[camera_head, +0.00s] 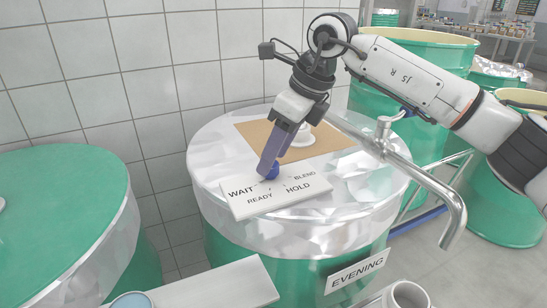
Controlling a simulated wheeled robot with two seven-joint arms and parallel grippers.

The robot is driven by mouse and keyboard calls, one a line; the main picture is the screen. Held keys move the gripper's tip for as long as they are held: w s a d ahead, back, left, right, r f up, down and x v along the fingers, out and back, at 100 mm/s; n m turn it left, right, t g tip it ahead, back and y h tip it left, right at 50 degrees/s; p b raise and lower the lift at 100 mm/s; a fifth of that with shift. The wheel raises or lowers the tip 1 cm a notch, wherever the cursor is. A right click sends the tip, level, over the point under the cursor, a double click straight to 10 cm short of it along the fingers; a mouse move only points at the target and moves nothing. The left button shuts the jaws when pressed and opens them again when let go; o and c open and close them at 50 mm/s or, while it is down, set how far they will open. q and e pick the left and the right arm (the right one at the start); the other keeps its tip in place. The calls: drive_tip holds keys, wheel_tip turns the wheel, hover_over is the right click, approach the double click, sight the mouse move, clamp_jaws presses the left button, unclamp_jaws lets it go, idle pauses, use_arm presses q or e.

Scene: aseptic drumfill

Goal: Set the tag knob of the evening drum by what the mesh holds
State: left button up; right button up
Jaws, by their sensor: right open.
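The evening drum (225,240) is green with a shiny foil-like cover, and its white label (357,271) reads EVENING. A white tag plate (236,207) on its top reads WAIT, READY, HOLD and BLEND. A blue knob (272,171) sits on the plate. My right gripper (268,166) points down over the knob with its bluish fingers open. The fingers cover part of the knob, and I cannot tell where it points or whether they touch it. I cannot make out a mesh or its contents. My left gripper is out of view.
A brown sheet (255,131) with a white piece (303,141) lies behind the plate. A metal pipe (420,178) crosses the drum's right side. Another green drum (60,190) stands left, more at the back right. A tiled wall (120,70) stands behind.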

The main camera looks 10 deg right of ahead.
drive_tip(key=shift+w+a+f, duration=0.15)
drive_tip(key=shift+a+f, duration=0.05)
drive_tip(key=shift+f, duration=0.4)
drive_tip(key=c, duration=1.1)
drive_tip(key=shift+o, duration=0.2)
